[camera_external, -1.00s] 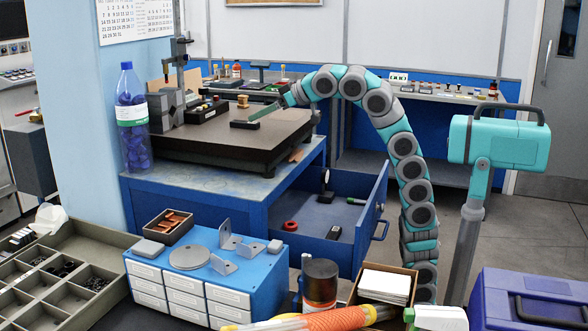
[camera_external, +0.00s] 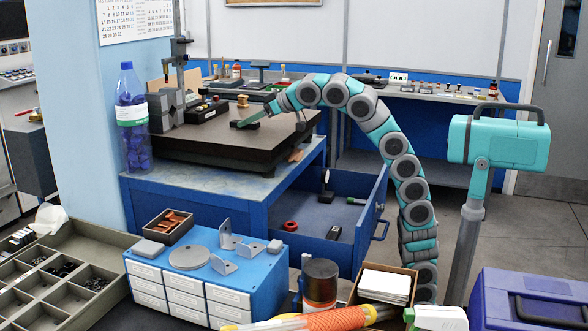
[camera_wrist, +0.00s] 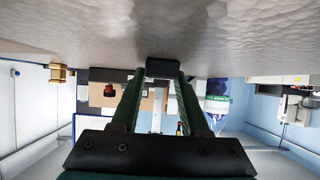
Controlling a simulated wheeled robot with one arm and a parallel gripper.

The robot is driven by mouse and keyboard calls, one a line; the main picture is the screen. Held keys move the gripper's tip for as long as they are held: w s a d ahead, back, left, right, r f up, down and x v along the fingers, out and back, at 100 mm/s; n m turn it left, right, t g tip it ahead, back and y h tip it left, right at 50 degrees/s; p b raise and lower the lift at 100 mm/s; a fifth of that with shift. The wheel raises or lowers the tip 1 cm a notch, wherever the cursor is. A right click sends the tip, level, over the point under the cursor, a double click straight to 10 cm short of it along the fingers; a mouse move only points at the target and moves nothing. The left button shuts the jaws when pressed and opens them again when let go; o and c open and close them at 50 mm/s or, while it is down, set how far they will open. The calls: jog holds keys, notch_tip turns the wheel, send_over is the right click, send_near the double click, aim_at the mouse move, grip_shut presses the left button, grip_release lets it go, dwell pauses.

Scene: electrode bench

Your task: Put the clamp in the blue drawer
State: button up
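A small dark block (camera_external: 244,124), which I take to be the clamp, lies flat on the dark surface plate; its exact shape is unclear. My gripper (camera_external: 245,119) reaches in low from the right, its green fingers at the block. In the wrist view, the dark block (camera_wrist: 162,68) shows at the tips of my gripper (camera_wrist: 160,77). The fingers are apart, about the block's width; contact cannot be made out.
The surface plate (camera_external: 205,152) tops a blue bench. A brass piece (camera_external: 242,101) and a black case (camera_external: 206,111) are near the gripper, with a stand (camera_external: 179,75) at left. A blue cabinet (camera_external: 238,284) of small drawers stands in front. The open drawer has bare floor space.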

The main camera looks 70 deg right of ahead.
grip_shut()
dwell(0.3)
jog(key=shift+r, duration=0.15)
